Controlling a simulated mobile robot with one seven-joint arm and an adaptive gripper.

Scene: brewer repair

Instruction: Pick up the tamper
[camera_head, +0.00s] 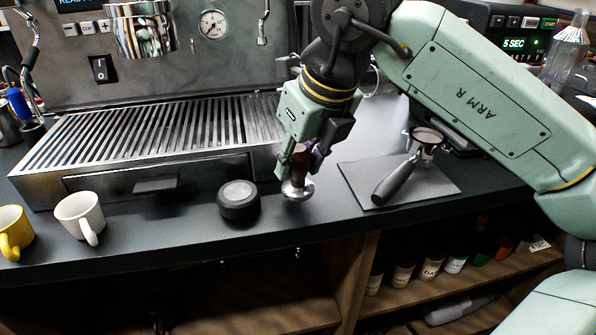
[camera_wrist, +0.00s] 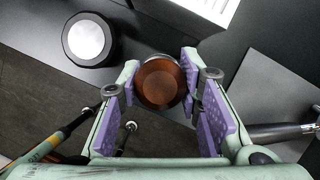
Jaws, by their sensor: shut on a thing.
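The tamper (camera_head: 298,186) has a brown wooden handle and a round metal base. My gripper (camera_head: 304,154) is shut on its handle from above, and the tamper is upright at the counter's front part. In the wrist view the handle's round top (camera_wrist: 160,82) sits between the purple finger pads of my gripper (camera_wrist: 162,88), with the metal base rim showing behind it. I cannot tell whether the base touches the counter or is just above it.
A black round puck-like tool (camera_head: 239,203) stands left of the tamper. A portafilter (camera_head: 400,178) lies on a dark mat (camera_head: 440,187) to the right. The espresso machine's drip tray (camera_head: 150,150) is behind. A white cup (camera_head: 77,212) and yellow cup (camera_head: 12,228) stand at left.

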